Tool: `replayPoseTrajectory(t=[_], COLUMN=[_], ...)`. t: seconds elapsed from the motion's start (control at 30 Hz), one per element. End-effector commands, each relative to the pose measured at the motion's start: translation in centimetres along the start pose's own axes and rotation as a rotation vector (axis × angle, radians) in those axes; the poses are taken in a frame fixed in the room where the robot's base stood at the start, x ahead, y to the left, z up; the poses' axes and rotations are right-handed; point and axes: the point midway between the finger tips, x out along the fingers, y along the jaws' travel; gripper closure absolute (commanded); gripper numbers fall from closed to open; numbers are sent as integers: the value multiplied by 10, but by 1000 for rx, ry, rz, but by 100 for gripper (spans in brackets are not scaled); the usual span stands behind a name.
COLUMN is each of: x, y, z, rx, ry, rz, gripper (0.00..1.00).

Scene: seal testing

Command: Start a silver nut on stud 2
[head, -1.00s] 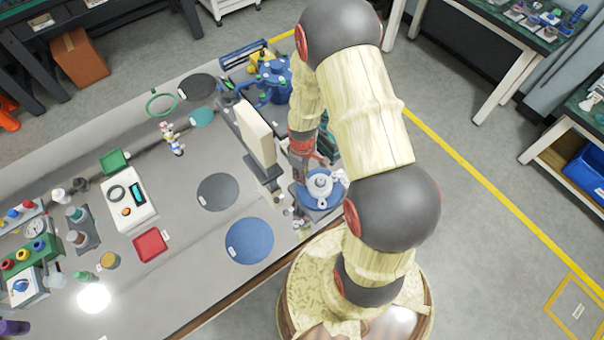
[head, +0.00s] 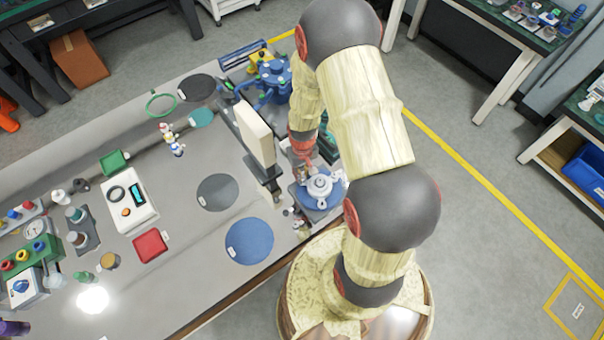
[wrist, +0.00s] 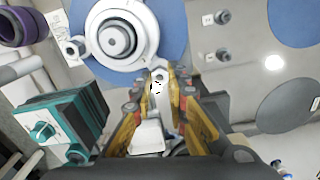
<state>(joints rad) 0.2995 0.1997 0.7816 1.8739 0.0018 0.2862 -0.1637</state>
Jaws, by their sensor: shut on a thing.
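A pale round flanged fixture (wrist: 117,40) with a grey raised centre stands on a blue round plate (wrist: 172,25); it also shows in the head view (head: 319,187). My gripper (wrist: 160,78) is shut on a small silver nut (wrist: 157,88), held between its fingertips at the near edge of the fixture. The fingertips hide whatever stud lies under the nut, so I cannot tell whether they touch. Another small silver part (wrist: 73,48) sits at the fixture's left side, beside a white label. I cannot read any stud numbers.
A teal device (wrist: 62,125) stands close to the left of my gripper. Two small grey parts (wrist: 223,17) with labels lie to the right. A tall beige block (head: 255,135) stands beside the fixture. A blue mat (head: 249,241) lies on the bench nearby.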

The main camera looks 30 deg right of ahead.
Motion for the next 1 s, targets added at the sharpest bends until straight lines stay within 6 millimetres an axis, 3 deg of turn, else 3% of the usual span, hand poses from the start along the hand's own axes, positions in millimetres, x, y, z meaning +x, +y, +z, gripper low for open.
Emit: replayPoseTrajectory(t=[0.27,0.47,0.5,0.83,1.0], x=[1,1,1,0,0], y=[0,1,1,1,1], z=[1,1,1,0,0], rx=[10,190,180,176,176], ry=[-1,-1,-1,-1,0], rz=[0,0,0,0,0], gripper=[100,100,83,64,64])
